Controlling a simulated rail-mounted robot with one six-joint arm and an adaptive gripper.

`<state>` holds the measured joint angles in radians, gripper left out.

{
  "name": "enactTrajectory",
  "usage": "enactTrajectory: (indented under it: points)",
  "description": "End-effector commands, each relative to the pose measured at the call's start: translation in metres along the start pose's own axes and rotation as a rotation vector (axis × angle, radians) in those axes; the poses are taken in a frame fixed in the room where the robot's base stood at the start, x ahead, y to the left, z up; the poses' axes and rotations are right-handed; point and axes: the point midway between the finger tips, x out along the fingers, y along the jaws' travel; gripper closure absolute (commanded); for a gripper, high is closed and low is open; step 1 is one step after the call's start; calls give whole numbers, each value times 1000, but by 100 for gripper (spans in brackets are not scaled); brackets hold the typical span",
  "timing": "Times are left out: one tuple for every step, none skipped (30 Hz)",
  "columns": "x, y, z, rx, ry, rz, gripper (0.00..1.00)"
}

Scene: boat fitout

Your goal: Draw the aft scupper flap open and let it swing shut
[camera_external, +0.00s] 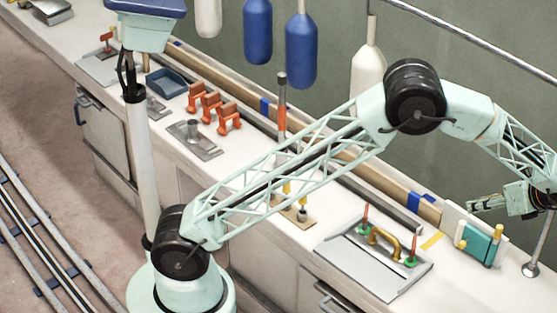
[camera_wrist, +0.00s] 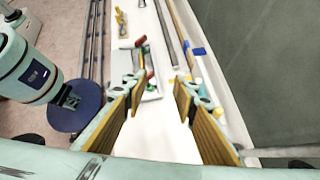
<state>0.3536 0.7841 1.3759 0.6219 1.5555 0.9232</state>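No flap is plainly recognisable as the aft scupper flap. A small teal panel with yellow-topped posts (camera_external: 480,243) stands against a pale plate at the right of the bench, and may be it. My gripper (camera_external: 478,205) is above and behind this panel, apart from it, at the right of the outside view. In the wrist view my gripper (camera_wrist: 158,92) has its two yellow-brown finger pads spread wide. The right finger hides part of the bench there.
A grey tray-like plate (camera_external: 352,268) with a brass handle and red-and-green levers lies left of the panel. Orange brackets (camera_external: 212,106) and a blue tray (camera_external: 167,82) are farther along. Blue and white fenders (camera_external: 301,50) hang over the bench. A rail crosses the upper right.

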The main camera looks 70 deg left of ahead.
Motion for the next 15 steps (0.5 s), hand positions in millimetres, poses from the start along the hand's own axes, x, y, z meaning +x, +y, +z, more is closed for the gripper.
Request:
enactTrajectory:
  points:
    - [-2, 5, 8, -15, 12, -1, 74]
    - [-3, 8, 12, -25, 20, -2, 74]
    - [-4, 12, 17, -38, 30, -2, 74]
    - [-4, 15, 21, -48, 38, -3, 74]
    - [-5, 18, 25, -57, 46, -3, 74]
    - [-6, 22, 30, -70, 56, -2, 74]
    - [-6, 26, 34, -80, 63, -3, 74]
    - [-7, 28, 38, -90, 70, -3, 74]
    - [-8, 32, 42, -102, 81, -4, 74]
    - [-9, 36, 46, -112, 89, -4, 74]
    - [-9, 39, 49, -122, 97, -4, 74]
    - [-10, 44, 54, -135, 107, -4, 74]
    - [-11, 47, 58, -145, 114, -4, 74]
    - [-11, 51, 61, -154, 121, -4, 74]
    - [-12, 55, 66, -168, 131, -4, 74]
